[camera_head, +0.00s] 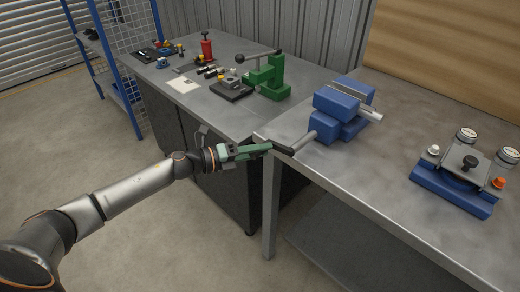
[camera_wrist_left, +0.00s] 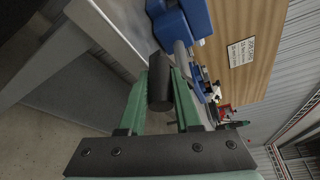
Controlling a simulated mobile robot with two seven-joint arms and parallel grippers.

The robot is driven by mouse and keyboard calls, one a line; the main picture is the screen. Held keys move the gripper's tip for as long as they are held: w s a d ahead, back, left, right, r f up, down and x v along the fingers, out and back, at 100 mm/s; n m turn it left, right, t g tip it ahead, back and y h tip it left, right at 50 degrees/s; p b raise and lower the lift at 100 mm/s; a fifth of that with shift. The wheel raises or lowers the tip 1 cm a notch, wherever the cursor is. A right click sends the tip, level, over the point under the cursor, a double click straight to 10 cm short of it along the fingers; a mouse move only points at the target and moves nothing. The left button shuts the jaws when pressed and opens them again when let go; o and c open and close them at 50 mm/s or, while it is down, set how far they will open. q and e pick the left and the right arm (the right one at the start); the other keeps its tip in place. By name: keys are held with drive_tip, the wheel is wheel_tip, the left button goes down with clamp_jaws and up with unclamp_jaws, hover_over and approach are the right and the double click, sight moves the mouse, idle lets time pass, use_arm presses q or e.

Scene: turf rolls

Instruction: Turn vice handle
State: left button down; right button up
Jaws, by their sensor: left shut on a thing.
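The blue vice (camera_head: 340,105) is mounted on the metal bench near its front left corner. Its silver spindle (camera_head: 306,141) sticks out toward the left and ends in a black handle (camera_head: 283,149) at the bench edge. My left gripper (camera_head: 266,148), with green fingers, reaches in from the left and is shut on the black handle. In the left wrist view the dark handle (camera_wrist_left: 160,88) lies between the two green fingers, with the vice (camera_wrist_left: 180,22) beyond it. My right gripper is not in view.
A blue fixture with jars and a black knob (camera_head: 455,185) stands to the right on the bench. A green press (camera_head: 270,80) and small tools sit on the bench behind. A blue rack (camera_head: 110,60) stands at the back left.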

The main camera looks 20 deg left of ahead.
use_arm(q)
drive_tip(key=shift+r, duration=0.15)
drive_tip(key=c, duration=0.6)
unclamp_jaws()
drive_tip(key=shift+s+a, duration=0.25)
drive_tip(key=shift+s, duration=0.05)
drive_tip(key=b+v, duration=0.1)
drive_tip(key=v, duration=1)
drive_tip(key=shift+s+a+b, duration=0.2)
drive_tip(key=shift+s+b, duration=0.1)
